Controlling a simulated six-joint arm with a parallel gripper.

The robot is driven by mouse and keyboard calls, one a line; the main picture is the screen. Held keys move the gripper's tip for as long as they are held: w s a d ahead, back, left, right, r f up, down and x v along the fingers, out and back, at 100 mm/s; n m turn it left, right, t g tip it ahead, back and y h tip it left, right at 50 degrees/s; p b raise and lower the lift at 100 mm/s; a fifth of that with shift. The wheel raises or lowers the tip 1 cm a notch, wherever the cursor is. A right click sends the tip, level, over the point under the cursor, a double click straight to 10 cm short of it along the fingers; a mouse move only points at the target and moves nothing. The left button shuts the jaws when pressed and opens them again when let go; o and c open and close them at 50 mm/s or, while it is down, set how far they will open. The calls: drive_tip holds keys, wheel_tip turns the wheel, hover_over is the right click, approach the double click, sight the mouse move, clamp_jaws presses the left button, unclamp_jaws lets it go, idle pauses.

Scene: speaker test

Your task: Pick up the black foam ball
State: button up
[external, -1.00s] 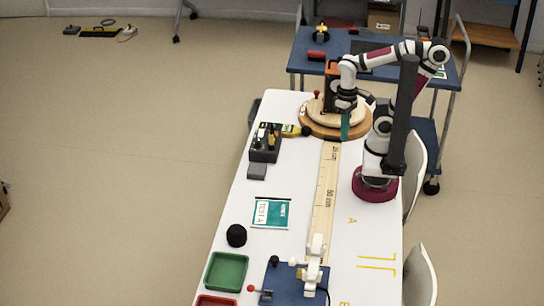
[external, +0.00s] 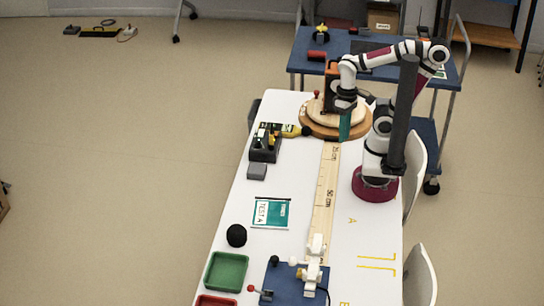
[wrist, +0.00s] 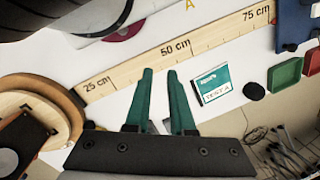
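The black foam ball (external: 236,235) rests on the white table near its left edge, just behind the green tray. It also shows in the wrist view (wrist: 254,90), at the right, beyond the teal booklet. My gripper (external: 345,124) hangs at the far end of the table by the round wooden turntable, well away from the ball. In the wrist view its two teal fingers (wrist: 162,72) stand apart with nothing between them, so it is open and empty.
A wooden ruler (external: 324,190) runs along the table. The teal booklet (external: 271,213) lies left of it. The green tray (external: 227,271), a blue board (external: 283,292) with fixtures, a grey block (external: 257,172), a dark toolbox (external: 265,153) and the wooden turntable (external: 362,125) also occupy the table.

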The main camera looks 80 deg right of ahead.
drive_tip(key=o, duration=1.2)
drive_tip(key=shift+c, duration=0.2)
drive_tip(key=w+a+m+g+y, duration=0.1)
drive_tip(key=w+a+m+y, duration=0.4)
drive_tip(key=a, duration=0.5)
drive_tip(key=w+a+m+y, duration=0.3)
drive_tip(key=a+y, duration=0.5)
drive_tip(key=a, duration=0.3)
drive_tip(key=m+t+h, duration=0.4)
drive_tip(key=m+t, duration=0.5)
drive_tip(key=m, duration=0.2)
approach(238, 235)
drive_tip(key=s+d, duration=0.1)
drive_tip(key=d, duration=0.1)
drive_tip(key=s+d, duration=0.1)
drive_tip(key=d, duration=0.1)
drive_tip(key=s+d, duration=0.1)
drive_tip(key=d, duration=0.1)
drive_tip(key=shift+d+f, duration=0.25)
drive_tip(key=shift+f, duration=0.1)
drive_tip(key=shift+m, duration=0.3)
drive_tip(key=x, duration=0.9)
drive_tip(key=shift+w+a+f, duration=0.1)
drive_tip(key=shift+w+f, duration=0.15)
drive_tip(key=shift+f, duration=0.05)
drive_tip(key=x, duration=0.6)
drive_tip(key=shift+w+r, duration=0.25)
drive_tip(key=shift+r, duration=0.05)
